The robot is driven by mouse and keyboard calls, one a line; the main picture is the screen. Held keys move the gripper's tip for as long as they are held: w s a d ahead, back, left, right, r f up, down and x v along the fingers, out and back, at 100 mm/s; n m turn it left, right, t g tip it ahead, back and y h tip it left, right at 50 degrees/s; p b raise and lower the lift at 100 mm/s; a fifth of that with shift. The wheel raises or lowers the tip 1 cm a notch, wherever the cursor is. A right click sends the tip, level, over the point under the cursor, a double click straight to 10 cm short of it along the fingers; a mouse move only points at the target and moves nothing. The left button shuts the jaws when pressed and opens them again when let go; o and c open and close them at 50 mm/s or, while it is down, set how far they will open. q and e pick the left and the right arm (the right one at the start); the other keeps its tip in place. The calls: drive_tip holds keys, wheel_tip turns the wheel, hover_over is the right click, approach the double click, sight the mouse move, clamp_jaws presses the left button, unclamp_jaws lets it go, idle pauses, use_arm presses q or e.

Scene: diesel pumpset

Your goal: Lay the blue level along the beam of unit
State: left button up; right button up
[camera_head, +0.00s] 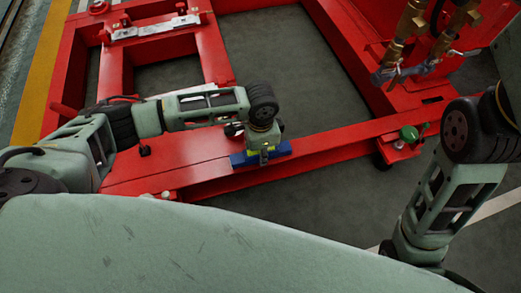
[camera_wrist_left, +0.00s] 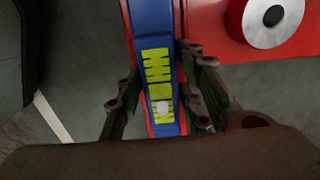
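The blue level (camera_head: 281,149) lies lengthwise along the red beam (camera_head: 330,143) at the front of the frame in the head view. My left gripper (camera_head: 264,155) points down over its middle. In the left wrist view the level (camera_wrist_left: 143,25), with yellow-green markings, runs between the two fingers of my left gripper (camera_wrist_left: 160,65). The fingers stand close against its two long sides, and it looks held. Red shows along its edges beneath. Any small gap under the level is hidden. My right arm is at the right; its gripper is out of view.
A green knob (camera_head: 409,133) sits on a red tab by the beam's right part. Brass valves and pipes (camera_head: 405,35) stand at the upper right. A red part with a grey disc (camera_wrist_left: 273,18) lies beside the level in the wrist view. Grey floor shows inside the frame.

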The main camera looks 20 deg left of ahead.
use_arm(q)
drive_tip(key=shift+o, duration=1.1)
